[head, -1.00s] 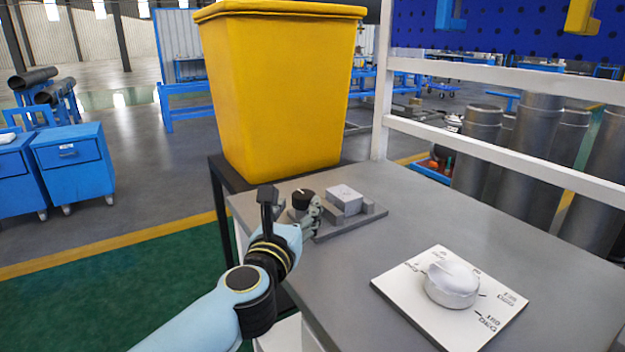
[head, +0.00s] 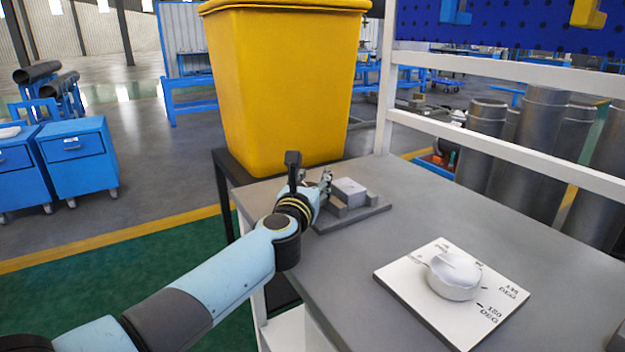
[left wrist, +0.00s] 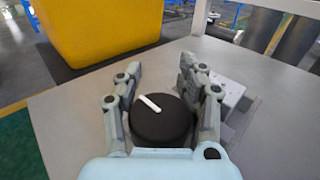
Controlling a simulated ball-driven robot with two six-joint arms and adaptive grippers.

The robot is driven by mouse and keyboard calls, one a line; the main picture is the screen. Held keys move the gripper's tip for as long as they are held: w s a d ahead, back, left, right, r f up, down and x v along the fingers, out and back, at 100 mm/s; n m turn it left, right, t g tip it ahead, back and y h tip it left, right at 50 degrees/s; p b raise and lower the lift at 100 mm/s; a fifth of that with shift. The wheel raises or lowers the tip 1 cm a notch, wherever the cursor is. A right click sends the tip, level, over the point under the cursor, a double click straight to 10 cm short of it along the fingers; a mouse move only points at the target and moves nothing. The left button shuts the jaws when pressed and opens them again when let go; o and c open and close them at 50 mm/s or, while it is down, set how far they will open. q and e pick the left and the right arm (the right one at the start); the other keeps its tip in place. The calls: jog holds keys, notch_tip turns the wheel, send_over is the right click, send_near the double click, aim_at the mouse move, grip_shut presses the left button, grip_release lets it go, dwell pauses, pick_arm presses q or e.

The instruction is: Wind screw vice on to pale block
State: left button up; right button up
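The screw vice sits at the table's far left, on a grey base plate (head: 350,219). The pale block (head: 348,186) rests among its grey jaw pieces; part of it shows in the left wrist view (left wrist: 233,93), behind a finger. The vice's round black knob (left wrist: 163,123) has a white pointer line, tilted up to the left in the wrist view. My left gripper (head: 326,180) is at the knob, with one finger on either side. Whether the fingers press on it is unclear. In the head view the gripper and arm hide the knob. My right gripper is out of view.
A white dial plate (head: 400,285) with a round white knob (head: 453,275) lies on the grey table (head: 375,250), nearer and to the right. A tall yellow bin (head: 285,90) stands behind the vice. A white rail (head: 500,145) runs along the table's far right side.

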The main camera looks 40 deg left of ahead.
pick_arm(q)
jog(key=shift+w+f, duration=0.1)
grip_shut()
dwell(0.8)
